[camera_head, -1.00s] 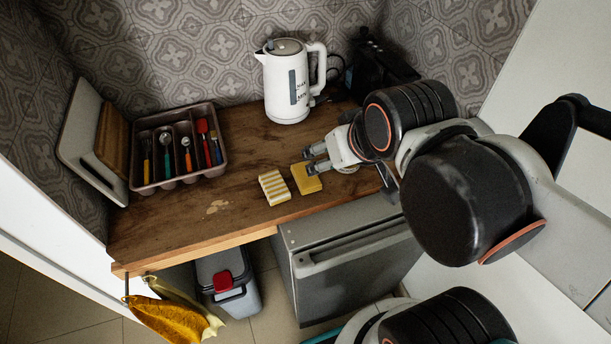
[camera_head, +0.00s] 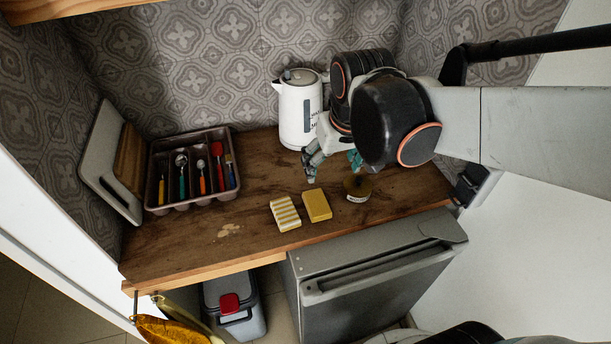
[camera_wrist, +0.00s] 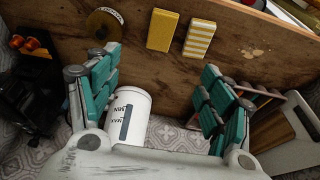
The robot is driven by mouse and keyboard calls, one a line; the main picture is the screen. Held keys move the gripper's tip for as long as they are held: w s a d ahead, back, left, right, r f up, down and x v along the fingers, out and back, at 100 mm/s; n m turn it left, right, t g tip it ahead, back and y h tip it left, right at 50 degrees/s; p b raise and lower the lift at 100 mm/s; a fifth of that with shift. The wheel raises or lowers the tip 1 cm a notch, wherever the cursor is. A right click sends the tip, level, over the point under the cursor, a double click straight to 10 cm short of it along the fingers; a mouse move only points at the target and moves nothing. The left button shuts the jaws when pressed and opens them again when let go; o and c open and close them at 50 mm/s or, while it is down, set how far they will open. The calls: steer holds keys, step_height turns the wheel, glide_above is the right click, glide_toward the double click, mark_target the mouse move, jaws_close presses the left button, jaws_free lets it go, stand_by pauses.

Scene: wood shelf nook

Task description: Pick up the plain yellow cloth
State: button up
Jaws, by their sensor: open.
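The plain yellow cloth (camera_head: 317,205) is a flat folded block lying on the wooden counter, right of a yellow-and-white striped one (camera_head: 285,213). In the wrist view the yellow cloth (camera_wrist: 162,31) is at the top middle, with the striped one (camera_wrist: 199,39) to its right. My gripper (camera_head: 333,167) is open and empty, in front of the kettle and on the wall side of the cloth. In the wrist view my gripper's (camera_wrist: 162,62) teal-padded fingers are spread wide, and the cloth lies beyond their tips, not between them.
A round brown object with a label (camera_head: 357,189) sits right of the cloth. A white kettle (camera_head: 298,112) stands behind, partly hidden by my arm. A cutlery tray (camera_head: 152,196) and leaning boards (camera_head: 108,165) are at left. The counter's front edge is clear near the cloths.

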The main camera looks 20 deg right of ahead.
steer(key=w+f+g+p, duration=0.1)
steer(key=w+f+g, duration=0.2)
steer(key=w+f, duration=0.35)
steer(key=b, duration=0.2)
glide_above(317, 202)
steer(key=f, duration=0.9)
steer(key=shift+s+d+f, duration=0.1)
steer(key=shift+d+f, duration=0.1)
steer(key=shift+d, duration=0.1)
steer(key=f, duration=0.1)
steer(key=f+b, duration=0.1)
steer(key=f, duration=0.1)
steer(key=f+b, duration=0.1)
steer(key=shift+w+a+f, duration=0.2)
steer(key=shift+a, duration=0.15)
steer(key=shift+f, duration=0.45)
steer(key=c, duration=1.1)
steer(key=shift+c, duration=0.2)
